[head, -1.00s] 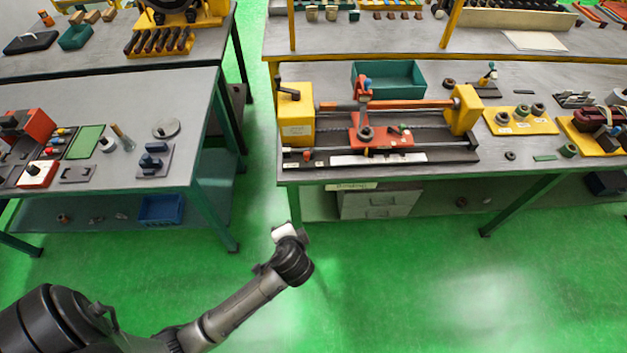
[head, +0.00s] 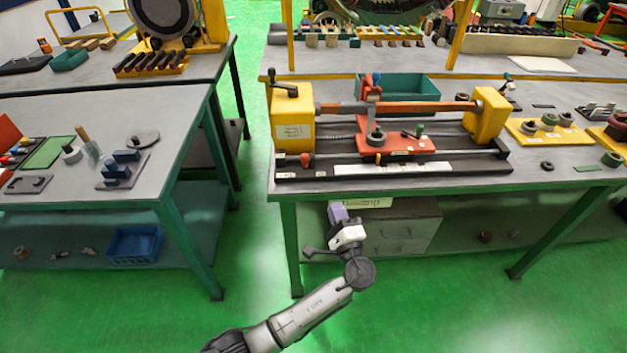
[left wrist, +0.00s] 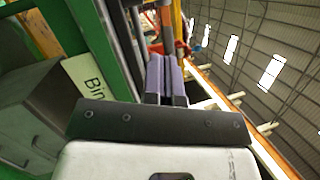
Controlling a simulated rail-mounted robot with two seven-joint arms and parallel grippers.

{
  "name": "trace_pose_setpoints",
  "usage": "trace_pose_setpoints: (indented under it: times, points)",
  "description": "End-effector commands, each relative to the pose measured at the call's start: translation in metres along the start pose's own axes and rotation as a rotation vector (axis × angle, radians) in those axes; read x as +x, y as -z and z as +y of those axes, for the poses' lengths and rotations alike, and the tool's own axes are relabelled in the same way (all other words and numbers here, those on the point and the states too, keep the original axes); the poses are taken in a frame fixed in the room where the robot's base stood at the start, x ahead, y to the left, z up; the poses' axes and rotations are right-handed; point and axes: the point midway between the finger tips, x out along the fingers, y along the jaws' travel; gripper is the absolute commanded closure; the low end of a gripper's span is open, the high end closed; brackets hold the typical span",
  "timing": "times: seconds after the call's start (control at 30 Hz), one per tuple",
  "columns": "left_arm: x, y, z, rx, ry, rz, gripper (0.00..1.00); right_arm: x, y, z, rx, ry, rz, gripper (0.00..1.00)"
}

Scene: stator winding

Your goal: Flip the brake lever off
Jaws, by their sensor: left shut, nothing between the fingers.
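The winding machine stands on the right-hand bench, with a left yellow housing (head: 293,128), a right yellow housing (head: 490,115) and a red carriage (head: 400,146) between them. A dark-handled lever (head: 287,90) sits on top of the left housing. I cannot tell which is the brake lever. My left gripper (head: 338,211) is in front of the bench's edge, apart from the machine. Its purple fingers also show in the left wrist view (left wrist: 165,78), shut and empty. My right gripper is not in view.
The right-hand bench's front edge (head: 420,190) lies between my left gripper and the machine. A drawer unit (head: 400,232) stands below, close to the gripper. A green bin (head: 400,86) is behind the machine. The left bench (head: 60,180) holds small tools; green floor is clear between the benches.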

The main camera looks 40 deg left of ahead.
Motion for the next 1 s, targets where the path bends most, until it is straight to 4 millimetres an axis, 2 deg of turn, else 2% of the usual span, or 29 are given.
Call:
trace_pose_setpoints:
  times: [0.43,0.57,0.77,1.0]
  points:
    - [0.001,0.002,0.0,0.009,0.012,-0.003,1.0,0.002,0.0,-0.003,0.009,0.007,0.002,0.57]
    - [0.008,0.002,0.0,0.009,0.013,-0.005,1.0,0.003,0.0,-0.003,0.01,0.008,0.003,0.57]
    - [0.038,0.002,0.0,0.009,0.015,-0.006,1.0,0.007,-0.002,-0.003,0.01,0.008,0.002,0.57]
    - [0.084,0.002,-0.001,0.009,0.014,-0.005,1.0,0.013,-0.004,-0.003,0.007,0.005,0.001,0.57]
